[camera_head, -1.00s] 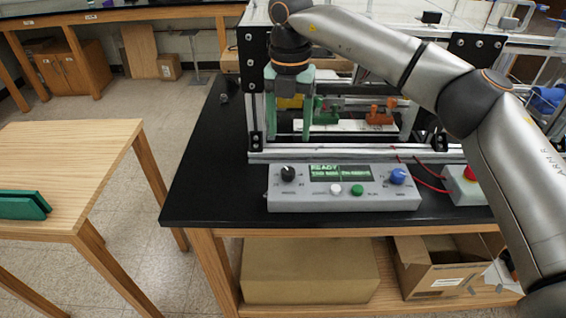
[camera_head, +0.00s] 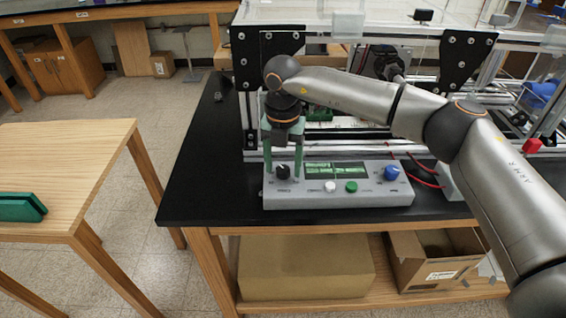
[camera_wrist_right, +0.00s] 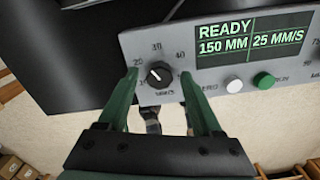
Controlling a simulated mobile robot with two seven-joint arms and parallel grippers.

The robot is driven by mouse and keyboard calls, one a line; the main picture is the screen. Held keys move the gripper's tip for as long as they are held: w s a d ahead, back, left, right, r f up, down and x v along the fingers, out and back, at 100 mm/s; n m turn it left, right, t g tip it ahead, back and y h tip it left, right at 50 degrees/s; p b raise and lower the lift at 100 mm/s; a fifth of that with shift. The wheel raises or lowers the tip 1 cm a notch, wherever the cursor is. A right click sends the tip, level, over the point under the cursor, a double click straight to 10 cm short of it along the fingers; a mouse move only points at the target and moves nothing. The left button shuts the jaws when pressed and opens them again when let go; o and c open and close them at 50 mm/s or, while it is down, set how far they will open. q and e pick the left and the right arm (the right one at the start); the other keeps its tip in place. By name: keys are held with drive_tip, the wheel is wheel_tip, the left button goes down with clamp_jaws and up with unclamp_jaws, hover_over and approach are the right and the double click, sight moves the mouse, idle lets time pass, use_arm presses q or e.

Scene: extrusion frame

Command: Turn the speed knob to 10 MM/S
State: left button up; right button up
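A grey control box (camera_head: 325,200) stands on the black bench top. A black knob with a white pointer mark (camera_head: 283,172) is at its left end. It also shows in the right wrist view (camera_wrist_right: 160,74), inside a printed number scale; the small label below it is hard to read. The box's display (camera_wrist_right: 250,38) reads READY, 150 MM and 25 MM/S. My right gripper (camera_head: 283,165) is open and points down over the knob. In the right wrist view its green fingers (camera_wrist_right: 160,84) are on either side of the knob, apparently clear of it. My left gripper is out of view.
A white button (camera_head: 329,187), a green button (camera_head: 351,187) and a blue knob (camera_head: 391,173) share the box. The extrusion frame (camera_head: 250,85) rises behind it. A wooden table (camera_head: 85,150) with a dark green object (camera_head: 20,207) is at the left.

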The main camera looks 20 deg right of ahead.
clamp_jaws()
idle(0.3)
drive_tip(key=shift+n, duration=0.4)
drive_tip(key=n, duration=0.3)
drive_tip(key=shift+n+b, duration=0.3)
drive_tip(key=shift+b, duration=0.1)
drive_tip(key=n, duration=0.4)
drive_tip(key=shift+n, duration=0.3)
drive_tip(key=n, duration=0.4)
drive_tip(key=shift+n+b, duration=0.3)
drive_tip(key=shift+b, duration=0.1)
drive_tip(key=n, duration=0.4)
drive_tip(key=shift+n, duration=0.3)
